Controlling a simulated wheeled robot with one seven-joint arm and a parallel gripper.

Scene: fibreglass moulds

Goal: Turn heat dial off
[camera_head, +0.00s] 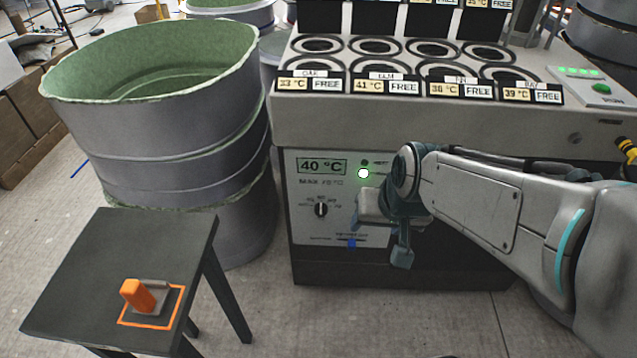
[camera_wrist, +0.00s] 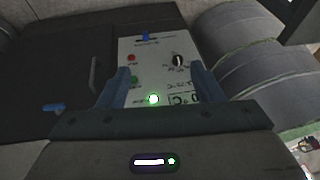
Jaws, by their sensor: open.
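The heat dial (camera_head: 321,209) is a black knob with a pale pointer line on the white control panel (camera_head: 308,238) of the grey machine. Its pointer looks roughly upright in the head view. The dial also shows in the wrist view (camera_wrist: 178,60), where the panel appears upside down, between the finger lines and beyond the tips. My gripper (camera_head: 385,232) is open and empty in front of the panel, right of the dial and apart from it. The display (camera_head: 321,166) reads 40 °C. A bright green-white light (camera_head: 363,173) is lit. My gripper hides the panel's right part.
Large grey tubs with green insides (camera_head: 185,135) stand left of the machine. A dark stool (camera_head: 85,270) at front left carries an orange-handled tool (camera_head: 138,296). A blue part (camera_head: 351,242) sits low on the panel. Floor between stool and machine is clear.

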